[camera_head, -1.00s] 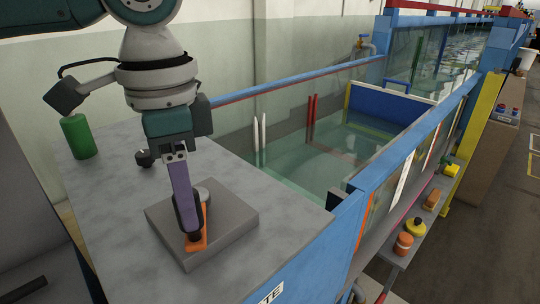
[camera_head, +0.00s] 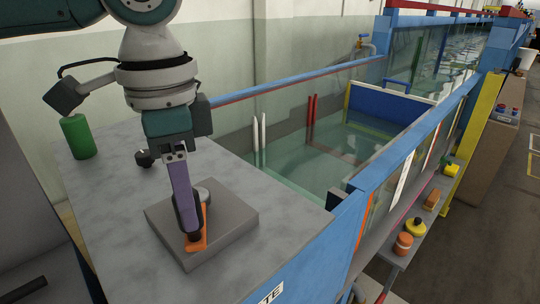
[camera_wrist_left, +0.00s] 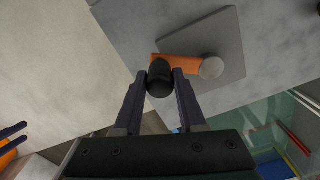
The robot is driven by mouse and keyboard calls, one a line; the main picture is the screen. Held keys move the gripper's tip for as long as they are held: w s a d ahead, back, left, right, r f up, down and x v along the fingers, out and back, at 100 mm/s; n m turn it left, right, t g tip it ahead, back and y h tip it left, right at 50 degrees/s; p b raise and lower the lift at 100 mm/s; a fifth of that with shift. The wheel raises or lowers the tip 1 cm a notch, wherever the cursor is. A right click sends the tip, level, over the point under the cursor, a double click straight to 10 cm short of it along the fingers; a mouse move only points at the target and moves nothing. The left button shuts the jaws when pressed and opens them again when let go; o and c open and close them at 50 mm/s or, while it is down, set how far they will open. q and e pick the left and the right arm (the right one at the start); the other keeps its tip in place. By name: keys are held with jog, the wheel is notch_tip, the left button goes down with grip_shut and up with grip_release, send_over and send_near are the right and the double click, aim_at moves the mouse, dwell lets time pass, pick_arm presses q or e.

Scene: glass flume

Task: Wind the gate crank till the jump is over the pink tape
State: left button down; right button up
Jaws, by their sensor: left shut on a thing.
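The gate crank has an orange arm (camera_head: 203,238) and a round grey hub (camera_head: 202,193) on a flat grey block (camera_head: 236,222). My left gripper (camera_head: 193,234) is shut around the crank's black knob, at the near end of the arm. The wrist view shows the knob (camera_wrist_left: 160,80) between both fingers, with the orange arm (camera_wrist_left: 178,63) and hub (camera_wrist_left: 211,68) beyond. The flume (camera_head: 355,152) holds clear greenish water. Rippled water (camera_head: 462,47) shows through the far glass. My right gripper is out of view.
A green cylinder (camera_head: 78,137) and a small black knob (camera_head: 145,158) stand on the grey counter (camera_head: 110,200). A blue rail (camera_head: 290,84) runs behind. A side shelf holds an orange jar (camera_head: 403,243) and a yellow item (camera_head: 415,227).

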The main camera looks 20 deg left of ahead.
pick_arm(q)
jog(key=shift+r, duration=0.1)
jog(key=p, duration=0.2)
jog(key=d+n+p, duration=0.1)
jog(key=shift+w+r+p, duration=0.25)
jog(key=shift+p, duration=0.1)
jog(key=shift+w+d+f+n+p, duration=0.2)
jog(key=shift+n+p, duration=0.15)
jog(key=shift+n, duration=0.15)
jog(key=shift+f, duration=0.1)
jog(key=c, duration=0.5)
grip_release()
jog(key=shift+a, duration=0.1)
